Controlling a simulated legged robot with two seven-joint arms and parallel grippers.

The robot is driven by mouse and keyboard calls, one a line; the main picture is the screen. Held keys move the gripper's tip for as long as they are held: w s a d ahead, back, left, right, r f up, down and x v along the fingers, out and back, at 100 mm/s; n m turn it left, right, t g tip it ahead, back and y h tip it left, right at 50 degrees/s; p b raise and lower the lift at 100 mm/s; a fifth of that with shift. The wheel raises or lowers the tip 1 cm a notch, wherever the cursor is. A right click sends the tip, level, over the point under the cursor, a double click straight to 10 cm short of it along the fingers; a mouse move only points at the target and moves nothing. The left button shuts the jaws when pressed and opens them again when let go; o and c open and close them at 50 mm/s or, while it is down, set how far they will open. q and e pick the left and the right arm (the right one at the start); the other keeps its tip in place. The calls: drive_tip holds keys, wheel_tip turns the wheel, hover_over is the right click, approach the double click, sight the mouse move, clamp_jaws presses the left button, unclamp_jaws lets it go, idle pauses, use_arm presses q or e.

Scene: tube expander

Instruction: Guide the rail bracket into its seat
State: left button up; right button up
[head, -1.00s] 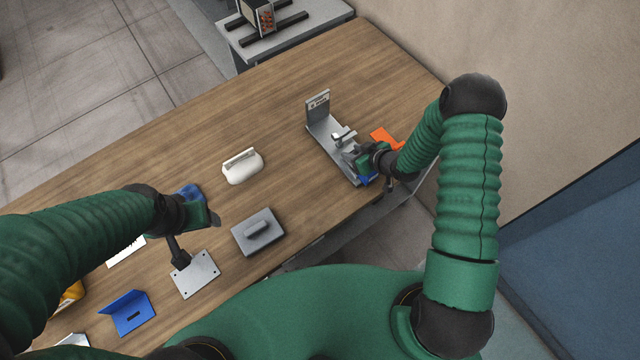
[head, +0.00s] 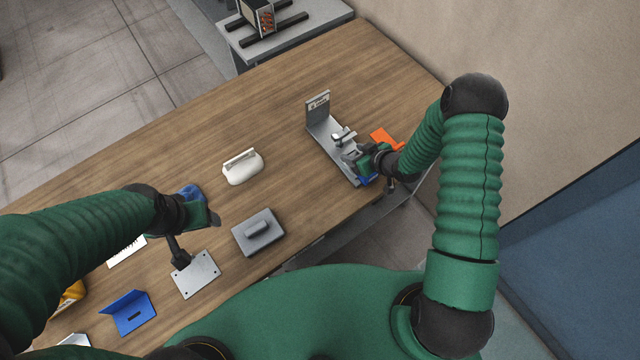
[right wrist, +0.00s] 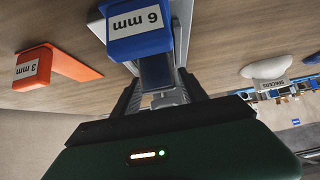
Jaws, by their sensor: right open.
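A grey metal fixture with an upright labelled plate (head: 318,103) and a long flat base (head: 325,130) stands near the table's right end. A small silver piece (head: 343,137), possibly the rail bracket, sits on it; I cannot tell whether it is seated. My right gripper (head: 358,158) is open over the near end of the fixture. In the right wrist view, a blue block marked 6 mm (right wrist: 140,32) lies just beyond and between its fingers (right wrist: 158,88); contact is unclear. My left gripper (head: 207,213) is above the table at left; its jaws are unclear.
An orange block marked 3 mm (right wrist: 55,66) lies beside the fixture. A white rounded holder (head: 242,167), a grey block with a handle (head: 258,232), a drilled plate (head: 195,275) and a blue angle piece (head: 128,312) lie leftward. The table's far middle is clear.

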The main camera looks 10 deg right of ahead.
drive_tip(key=shift+p+v, duration=0.85)
drive_tip(key=shift+v, duration=0.6)
drive_tip(key=o, duration=0.6)
drive_tip(key=shift+o, duration=0.3)
drive_tip(key=o, duration=0.3)
drive_tip(key=shift+o, duration=0.7)
